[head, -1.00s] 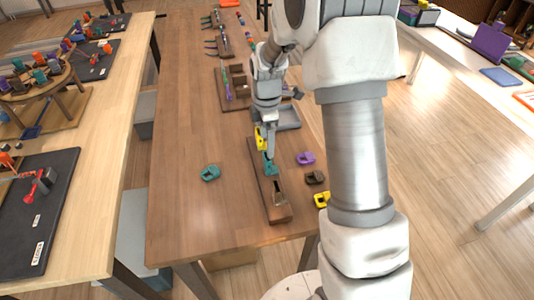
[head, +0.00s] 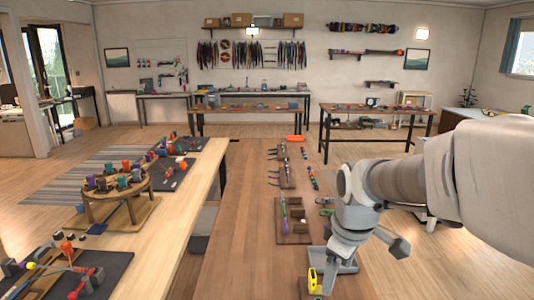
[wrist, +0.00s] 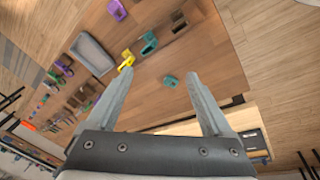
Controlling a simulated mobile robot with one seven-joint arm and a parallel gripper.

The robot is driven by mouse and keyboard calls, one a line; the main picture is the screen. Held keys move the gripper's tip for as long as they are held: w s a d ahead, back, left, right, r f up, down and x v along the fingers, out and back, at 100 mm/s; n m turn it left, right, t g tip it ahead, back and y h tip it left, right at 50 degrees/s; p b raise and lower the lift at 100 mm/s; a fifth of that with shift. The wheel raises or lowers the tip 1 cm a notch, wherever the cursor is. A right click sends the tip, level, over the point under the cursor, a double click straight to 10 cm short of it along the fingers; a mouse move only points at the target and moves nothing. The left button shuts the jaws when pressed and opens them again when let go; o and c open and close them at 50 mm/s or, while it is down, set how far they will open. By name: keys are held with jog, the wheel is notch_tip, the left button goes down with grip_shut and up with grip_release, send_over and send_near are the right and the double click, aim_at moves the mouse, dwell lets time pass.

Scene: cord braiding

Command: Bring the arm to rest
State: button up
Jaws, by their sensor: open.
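My gripper (wrist: 160,76) is open in the wrist view, its two grey fingers apart with nothing between them. Beyond the fingers, the wooden table lies below. A teal clip-shaped piece (wrist: 170,82) lies on it, seen past the gap. A yellow piece (wrist: 126,60) and another teal piece (wrist: 148,43) sit close together. A dark brown piece (wrist: 179,22) and a purple piece (wrist: 117,10) are farther off. In the head view my arm comes in from the right, and a yellow piece (head: 312,280) shows beside my wrist at the bottom edge. The fingertips cannot be made out there.
A grey tray (wrist: 92,53) lies on the table near the yellow piece. A wooden rack (head: 290,236) with compartments stands farther along the table. A side table at left holds a round stand (head: 118,186) with several coloured spools. The table's left strip is bare.

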jog(key=s+r+m+t, duration=0.1)
jog(key=s+r+m, duration=0.1)
jog(key=s+m, duration=0.2)
jog(key=s+r+m+t, duration=0.2)
jog(key=s+m, duration=0.3)
jog(key=s, duration=0.6)
jog(key=shift+r+m, duration=0.3)
jog(key=shift+r, duration=0.25)
